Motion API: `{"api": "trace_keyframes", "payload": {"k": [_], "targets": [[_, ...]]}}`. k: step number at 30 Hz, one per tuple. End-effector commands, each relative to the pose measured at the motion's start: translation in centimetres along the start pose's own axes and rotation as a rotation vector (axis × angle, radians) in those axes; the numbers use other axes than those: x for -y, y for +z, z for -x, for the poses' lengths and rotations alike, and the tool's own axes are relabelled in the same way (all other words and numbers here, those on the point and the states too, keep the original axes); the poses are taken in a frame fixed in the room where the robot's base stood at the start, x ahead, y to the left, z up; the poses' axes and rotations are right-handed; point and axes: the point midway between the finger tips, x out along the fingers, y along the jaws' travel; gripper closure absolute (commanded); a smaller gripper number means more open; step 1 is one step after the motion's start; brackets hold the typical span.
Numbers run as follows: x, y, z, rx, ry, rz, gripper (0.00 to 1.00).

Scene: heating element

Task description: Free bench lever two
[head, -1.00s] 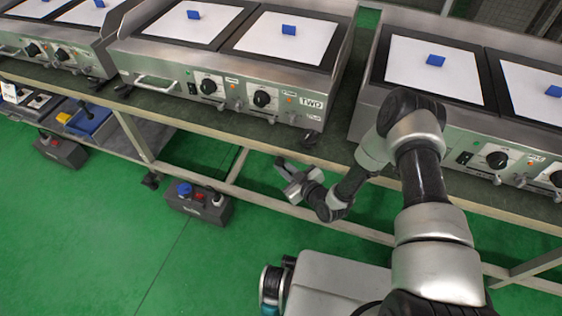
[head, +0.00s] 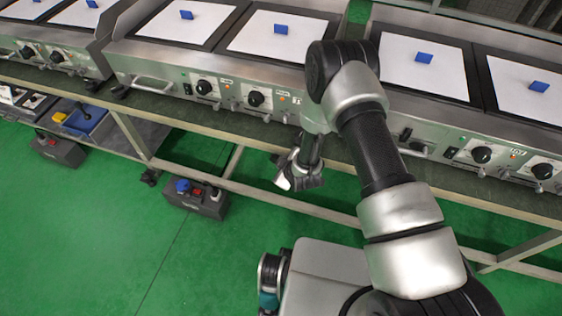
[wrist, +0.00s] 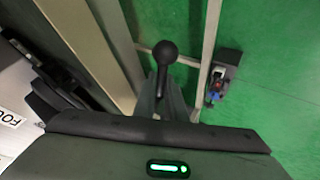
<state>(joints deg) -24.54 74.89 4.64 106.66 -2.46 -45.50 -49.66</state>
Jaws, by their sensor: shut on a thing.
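A black ball-knobbed lever (wrist: 165,53) stands up in the middle of the wrist view, with its thin stem running down between my grey fingers. My gripper (wrist: 168,102) is shut on this stem just below the ball. In the head view my gripper (head: 284,180) is low at the front edge of the middle bench, below the controls of the cooker unit marked TWO (head: 238,92). The lever cannot be made out there, as my gripper and forearm cover that spot. The lower end of the lever is hidden.
The bench frame rail (head: 330,214) runs close by my gripper. A dark control box (head: 197,199) with blue and red knobs lies on the green floor to the left. Another cooker unit (head: 465,147) stands right of my arm. Open floor lies at left.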

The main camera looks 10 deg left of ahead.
Motion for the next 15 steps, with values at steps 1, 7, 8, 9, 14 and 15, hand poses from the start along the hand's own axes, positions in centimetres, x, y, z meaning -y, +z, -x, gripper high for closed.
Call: {"api": "trace_keyframes", "payload": {"k": [1,7,8,9,14,15], "targets": [[-0.05,0.24,0.07,0.009,0.000,0.002,1.00],[-0.06,0.32,0.07,0.016,0.000,0.006,1.00],[-0.06,0.32,0.06,0.016,0.000,0.005,1.00],[-0.06,0.33,0.06,0.016,0.000,0.005,1.00],[-0.06,0.34,0.06,0.016,0.000,0.005,1.00],[-0.06,0.34,0.06,0.016,0.000,0.005,0.83]]}}
